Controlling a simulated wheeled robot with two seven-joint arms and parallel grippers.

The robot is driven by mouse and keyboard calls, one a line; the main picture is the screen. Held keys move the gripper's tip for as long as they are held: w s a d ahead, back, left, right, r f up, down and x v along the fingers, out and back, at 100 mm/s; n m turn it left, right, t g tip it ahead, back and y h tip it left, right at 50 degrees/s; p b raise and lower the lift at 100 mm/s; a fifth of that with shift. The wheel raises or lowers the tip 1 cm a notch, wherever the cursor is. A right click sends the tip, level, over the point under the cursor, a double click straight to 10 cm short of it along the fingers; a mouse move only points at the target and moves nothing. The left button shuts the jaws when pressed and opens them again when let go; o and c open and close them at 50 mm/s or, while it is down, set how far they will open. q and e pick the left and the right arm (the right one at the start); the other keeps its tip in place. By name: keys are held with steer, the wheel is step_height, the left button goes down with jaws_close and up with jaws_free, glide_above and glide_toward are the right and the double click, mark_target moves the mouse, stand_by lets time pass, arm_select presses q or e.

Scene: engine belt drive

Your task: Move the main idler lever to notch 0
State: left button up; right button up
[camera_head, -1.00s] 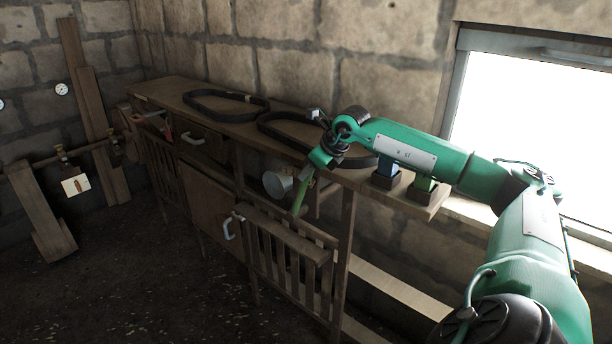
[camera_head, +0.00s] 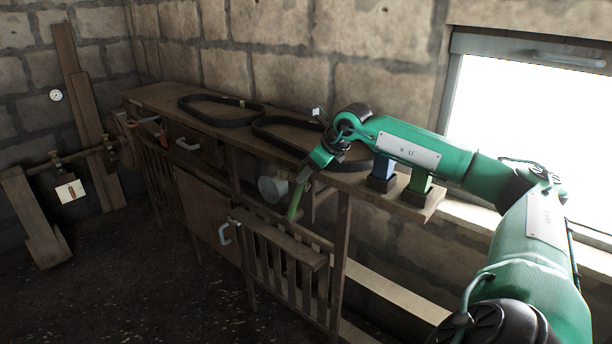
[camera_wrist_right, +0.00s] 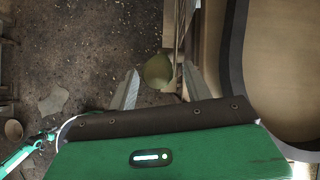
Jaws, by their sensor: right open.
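I cannot make out a main idler lever or its notches for certain. A red-handled part (camera_head: 160,132) shows small at the bench's far left end; I cannot tell whether it is a lever. My right gripper (camera_head: 293,214) hangs down in front of the bench, seen edge-on in the head view. In the right wrist view the right gripper (camera_wrist_right: 160,76) is open, its two grey fingers apart. An olive cup-like thing (camera_wrist_right: 158,70) shows between and beyond them, apparently the grey round vessel (camera_head: 270,189) beside the gripper in the head view. My left gripper is out of view.
A long wooden bench (camera_head: 160,97) runs along the stone wall, with two black belts (camera_head: 222,121) on it. Blue (camera_head: 382,170) and green (camera_head: 420,181) blocks stand at its right end. A slatted rack (camera_head: 290,262) is below.

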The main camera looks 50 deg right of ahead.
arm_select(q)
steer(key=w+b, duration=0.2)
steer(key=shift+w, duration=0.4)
arm_select(e)
steer(key=v, duration=1.1)
steer(key=shift+s+r, duration=0.15)
steer(key=shift+s, duration=0.15)
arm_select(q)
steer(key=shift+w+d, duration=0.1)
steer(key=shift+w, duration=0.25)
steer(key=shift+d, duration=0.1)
